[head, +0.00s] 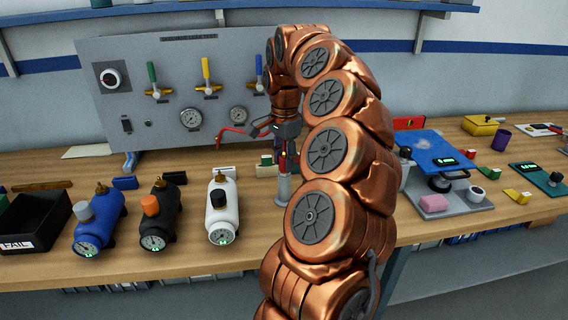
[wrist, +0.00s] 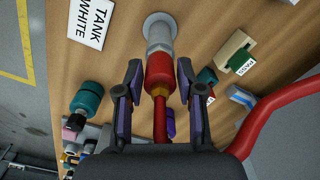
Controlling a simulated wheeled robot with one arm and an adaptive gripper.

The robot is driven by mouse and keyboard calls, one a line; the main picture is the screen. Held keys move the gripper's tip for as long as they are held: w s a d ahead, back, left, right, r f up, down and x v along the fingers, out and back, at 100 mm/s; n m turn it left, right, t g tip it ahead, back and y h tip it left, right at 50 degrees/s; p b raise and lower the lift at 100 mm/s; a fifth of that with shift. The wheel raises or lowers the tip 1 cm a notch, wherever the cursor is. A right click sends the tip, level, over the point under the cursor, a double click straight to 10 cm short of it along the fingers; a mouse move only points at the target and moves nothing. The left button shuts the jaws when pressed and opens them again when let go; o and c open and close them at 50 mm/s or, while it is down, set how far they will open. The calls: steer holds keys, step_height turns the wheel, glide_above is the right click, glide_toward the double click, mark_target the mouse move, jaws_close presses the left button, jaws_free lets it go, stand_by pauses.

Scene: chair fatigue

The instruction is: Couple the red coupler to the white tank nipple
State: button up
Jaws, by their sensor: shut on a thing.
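The red coupler (wrist: 158,68) is between my gripper's (wrist: 158,72) two fingers, which are shut on it. Its lower end meets a grey post (wrist: 159,33) with a round flange on the bench. I cannot tell whether it is seated on the post or only touching it. In the head view my gripper (head: 288,145) is above this post (head: 284,188), partly hidden by my arm. The white tank (head: 221,210) lies left of the post, with a brass nipple (head: 219,177) at its far end and a gauge in front. The nipple is apart from the coupler.
A red hose (wrist: 290,105) curves at the right of the wrist view. A black tank (head: 159,212) and a blue tank (head: 100,218) lie left of the white one. A valve panel (head: 180,110) stands behind. A blue-topped scale (head: 436,148) is right of my arm.

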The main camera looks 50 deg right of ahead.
mark_target(285, 151)
jaws_close()
steer(key=shift+r, duration=0.4)
steer(key=shift+r, duration=1.1)
steer(key=shift+r, duration=0.2)
steer(key=shift+r+p, duration=0.4)
steer(key=shift+r, duration=1.5)
